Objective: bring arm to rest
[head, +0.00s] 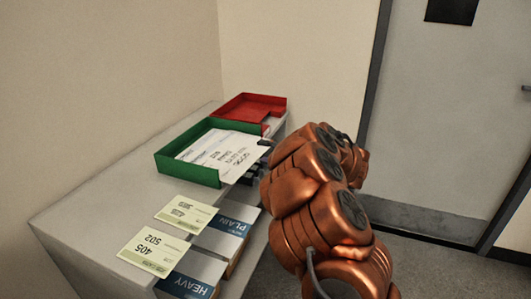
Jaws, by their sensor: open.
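My copper-coloured arm (318,200) rises from the bottom right and bends beside the right edge of the grey shelf unit (105,215). My gripper (264,144) is mostly hidden behind the arm; only a small dark part shows near the right edge of a white printed sheet (222,153). It is open, and I cannot tell whether it touches the sheet. The sheet lies in a green tray (188,172) and sticks out over its open right side.
A red tray (250,106) stands behind the green one. Two pale cards, "405 502" (152,250) and another (186,214), lie in front. Packs marked PLAIN (230,224) and HEAVY (187,286) sit at the unit's right edge. Floor is open before the grey door (430,120).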

